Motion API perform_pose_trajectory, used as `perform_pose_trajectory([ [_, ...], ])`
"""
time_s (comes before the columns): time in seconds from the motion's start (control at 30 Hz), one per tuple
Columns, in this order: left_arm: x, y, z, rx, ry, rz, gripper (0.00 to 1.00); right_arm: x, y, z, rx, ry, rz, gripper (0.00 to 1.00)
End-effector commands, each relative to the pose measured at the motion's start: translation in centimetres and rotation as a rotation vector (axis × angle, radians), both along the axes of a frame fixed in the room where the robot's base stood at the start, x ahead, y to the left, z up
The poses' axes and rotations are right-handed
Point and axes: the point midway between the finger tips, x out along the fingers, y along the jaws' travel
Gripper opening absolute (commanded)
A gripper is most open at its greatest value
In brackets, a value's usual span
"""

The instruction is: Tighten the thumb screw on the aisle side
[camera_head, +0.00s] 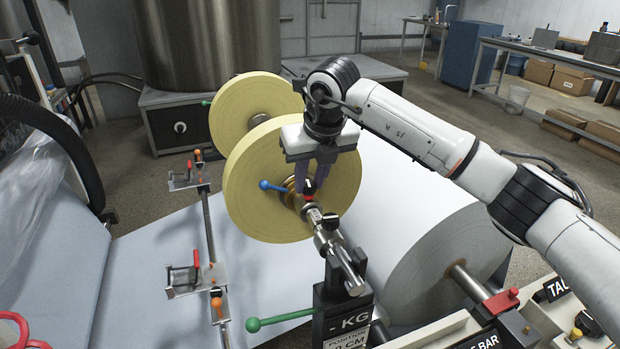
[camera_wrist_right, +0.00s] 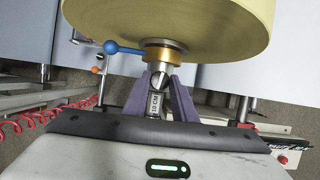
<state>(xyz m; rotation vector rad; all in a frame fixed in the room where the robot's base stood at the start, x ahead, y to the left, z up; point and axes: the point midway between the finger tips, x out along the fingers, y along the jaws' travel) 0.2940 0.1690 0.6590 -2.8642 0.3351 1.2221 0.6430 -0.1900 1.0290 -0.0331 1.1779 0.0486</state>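My right gripper (camera_head: 313,190) points down at the near end of the shaft, in front of the front cream roll (camera_head: 250,205). In the right wrist view its two purple fingertips (camera_wrist_right: 160,79) stand apart on either side of a small silver part (camera_wrist_right: 159,84), just below the brass collar (camera_wrist_right: 165,54). I cannot tell whether they press on it. A blue-ball lever (camera_head: 266,185) sticks out left of the collar. My left gripper is out of view.
A second cream roll (camera_head: 240,100) stands behind. A large white paper roll (camera_head: 440,262) lies right, under my right arm. A black stand marked KG (camera_head: 345,315) supports the near shaft end; a green-ball lever (camera_head: 254,324) reaches left. A rail (camera_head: 208,225) with red-handled brackets stands left.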

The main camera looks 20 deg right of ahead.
Motion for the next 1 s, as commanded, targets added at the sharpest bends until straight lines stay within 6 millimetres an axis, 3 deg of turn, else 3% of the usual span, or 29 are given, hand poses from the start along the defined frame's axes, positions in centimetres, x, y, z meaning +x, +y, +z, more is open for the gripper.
perform_pose_trajectory([
  [0.43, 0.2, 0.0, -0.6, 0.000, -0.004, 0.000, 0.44, 0.0, 0.2, -0.1, 0.000, -0.001, -0.125, 0.02],
  [1.0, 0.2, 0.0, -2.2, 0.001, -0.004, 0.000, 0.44, 0.2, 0.6, 0.1, 0.000, -0.003, -0.642, 0.02],
])
